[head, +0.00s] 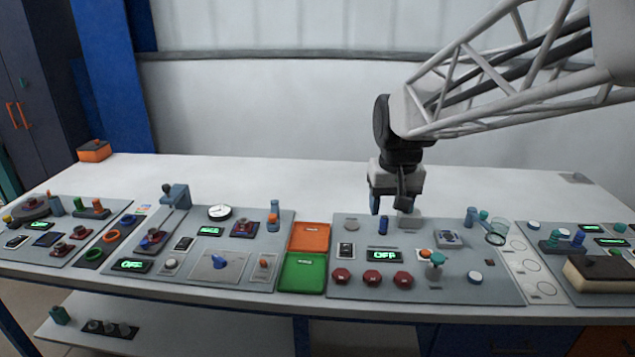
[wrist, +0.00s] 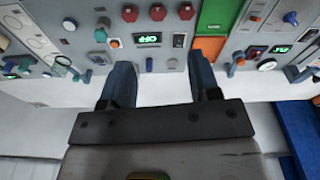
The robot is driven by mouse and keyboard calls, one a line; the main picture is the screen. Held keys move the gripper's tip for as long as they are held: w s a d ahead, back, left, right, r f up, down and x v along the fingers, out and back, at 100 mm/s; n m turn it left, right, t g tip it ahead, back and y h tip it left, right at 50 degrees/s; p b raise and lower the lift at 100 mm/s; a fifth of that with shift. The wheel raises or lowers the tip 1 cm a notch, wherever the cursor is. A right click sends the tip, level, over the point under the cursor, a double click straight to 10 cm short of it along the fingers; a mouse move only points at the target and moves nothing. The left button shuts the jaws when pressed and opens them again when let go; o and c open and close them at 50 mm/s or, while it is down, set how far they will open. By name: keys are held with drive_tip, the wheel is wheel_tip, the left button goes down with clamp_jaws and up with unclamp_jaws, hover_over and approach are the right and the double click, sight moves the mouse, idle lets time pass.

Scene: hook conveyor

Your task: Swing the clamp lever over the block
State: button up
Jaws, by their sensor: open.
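My gripper (head: 390,206) hangs over the back edge of the middle-right grey panel (head: 345,284). Its two blue fingers are apart with nothing between them, and the wrist view also shows the open gripper (wrist: 160,72). A short blue upright handle (head: 383,226) stands on the panel just below and in front of the fingers; it also shows between them in the wrist view (wrist: 149,64). A low pale grey block (head: 409,219) is beside it, partly behind the right finger. I cannot tell for sure which part is the clamp lever.
A display reading OFF (head: 384,255), red buttons (head: 372,279) and a grey-blue fixture (head: 449,238) share the panel. A clear ring on a stand (head: 496,232) is to the right. Orange (head: 310,237) and green (head: 303,273) trays lie left. The white table behind is mostly clear.

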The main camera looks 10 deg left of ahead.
drive_tip(key=w+a+f, duration=0.2)
drive_tip(key=w+a, duration=0.4)
drive_tip(key=w, duration=0.3)
drive_tip(key=n+g, duration=0.2)
drive_tip(key=n, duration=0.1)
hover_over(273, 216)
drive_tip(key=f, duration=1.5)
drive_tip(key=shift+s+d+f, duration=0.1)
drive_tip(key=shift+d+f, duration=0.1)
drive_tip(key=shift+d, duration=0.1)
drive_tip(key=shift+w+a+f, duration=0.2)
drive_tip(key=shift+a+f, duration=0.1)
drive_tip(key=shift+a, duration=0.15)
drive_tip(key=shift+f, duration=0.1)
drive_tip(key=shift+f, duration=3.85)
drive_tip(key=shift+c, duration=0.4)
clamp_jaws()
